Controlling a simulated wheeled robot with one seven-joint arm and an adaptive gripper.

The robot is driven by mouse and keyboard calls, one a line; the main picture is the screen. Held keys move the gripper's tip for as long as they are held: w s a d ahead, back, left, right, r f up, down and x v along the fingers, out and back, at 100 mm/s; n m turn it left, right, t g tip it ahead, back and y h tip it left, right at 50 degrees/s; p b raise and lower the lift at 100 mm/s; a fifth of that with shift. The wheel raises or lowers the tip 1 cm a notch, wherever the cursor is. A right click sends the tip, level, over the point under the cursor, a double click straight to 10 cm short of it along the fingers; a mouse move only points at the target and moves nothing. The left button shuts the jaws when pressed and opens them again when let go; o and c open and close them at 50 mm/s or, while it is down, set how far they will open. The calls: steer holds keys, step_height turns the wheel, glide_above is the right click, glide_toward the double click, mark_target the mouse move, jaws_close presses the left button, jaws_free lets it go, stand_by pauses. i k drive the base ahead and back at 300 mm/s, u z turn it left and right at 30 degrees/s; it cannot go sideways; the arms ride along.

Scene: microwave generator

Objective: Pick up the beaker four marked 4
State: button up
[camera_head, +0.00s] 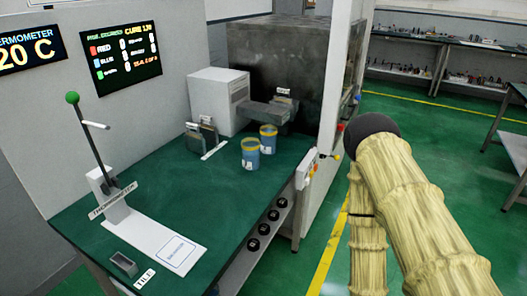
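Two blue beakers with yellow rims stand upright on the green-topped bench. The front beaker (250,155) is a little to the left of and nearer than the rear beaker (268,140). Each has a pale label, but the marks are too small to read, so I cannot tell whether either is marked 4. My arm, in a tan ribbed sleeve, rises at the right, over the floor and well apart from the beakers. My gripper does not show.
A microwave-like grey box (217,100) and a dark machine (277,70) stand behind the beakers. A lever stand (107,187) with a white plate (154,242) is at the left. The bench's front middle is clear.

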mark_target(268, 133)
steer(key=z, duration=2.1)
steer(key=i, duration=1.9)
steer(key=u, duration=3.95)
